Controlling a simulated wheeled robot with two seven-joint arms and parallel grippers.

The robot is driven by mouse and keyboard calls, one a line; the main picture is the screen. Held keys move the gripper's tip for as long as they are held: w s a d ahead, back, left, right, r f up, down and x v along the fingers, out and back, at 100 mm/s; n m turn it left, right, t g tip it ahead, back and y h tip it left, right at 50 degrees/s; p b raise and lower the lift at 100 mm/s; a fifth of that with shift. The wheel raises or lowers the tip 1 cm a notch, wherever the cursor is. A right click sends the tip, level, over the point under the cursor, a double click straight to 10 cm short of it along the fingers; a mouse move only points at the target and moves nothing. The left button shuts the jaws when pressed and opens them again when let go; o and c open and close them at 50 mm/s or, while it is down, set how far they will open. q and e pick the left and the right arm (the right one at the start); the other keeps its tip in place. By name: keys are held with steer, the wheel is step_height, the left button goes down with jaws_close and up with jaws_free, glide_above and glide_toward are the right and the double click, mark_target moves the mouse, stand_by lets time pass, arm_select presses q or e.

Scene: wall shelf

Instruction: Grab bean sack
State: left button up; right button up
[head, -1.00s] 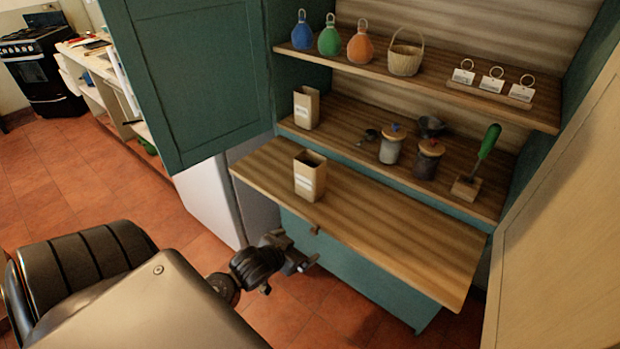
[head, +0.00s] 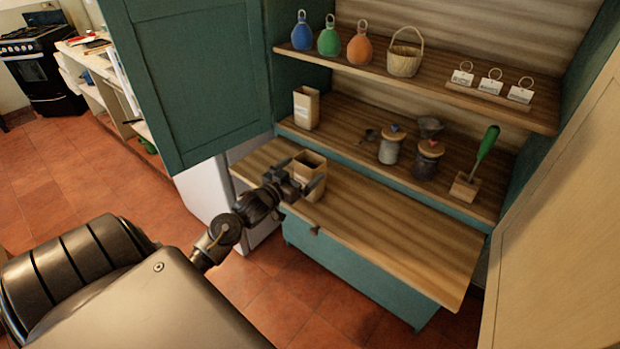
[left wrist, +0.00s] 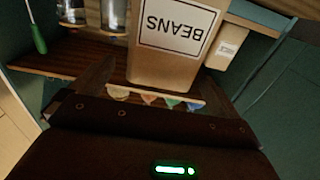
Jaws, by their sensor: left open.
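The bean sack (head: 313,167) is an open-topped tan paper bag standing upright on the pull-out wooden board. In the left wrist view the bean sack (left wrist: 172,58) shows upside down, with a white label reading BEANS. My left gripper (head: 305,188) is open at the near side of the sack and covers part of it in the head view. In the left wrist view the sack lies ahead, between the directions of the two fingers. I cannot tell whether the fingers touch it. My right gripper is not in view.
A second paper bag (head: 306,107) stands on the shelf behind. Two jars (head: 390,146), a scoop and a green-handled tool (head: 484,150) stand to its right. The upper shelf holds coloured bottles (head: 328,38) and a basket (head: 405,55). The right part of the board (head: 410,240) is clear.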

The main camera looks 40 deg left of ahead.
mark_target(316, 158)
arm_select(q)
steer(key=shift+w, duration=0.65)
steer(key=shift+w+r, duration=0.15)
steer(key=shift+w, duration=0.05)
steer(key=w, duration=0.1)
steer(key=w+p, duration=0.1)
steer(key=w, duration=0.1)
steer(key=w+p, duration=0.1)
steer(key=shift+w+a+f, duration=0.1)
steer(key=shift+w+f, duration=0.15)
steer(key=shift+w, duration=0.15)
steer(key=shift+s, duration=0.1)
steer(key=shift+c, duration=0.8)
steer(key=shift+r, duration=0.1)
steer(key=c, duration=1.5)
steer(key=shift+c, duration=0.2)
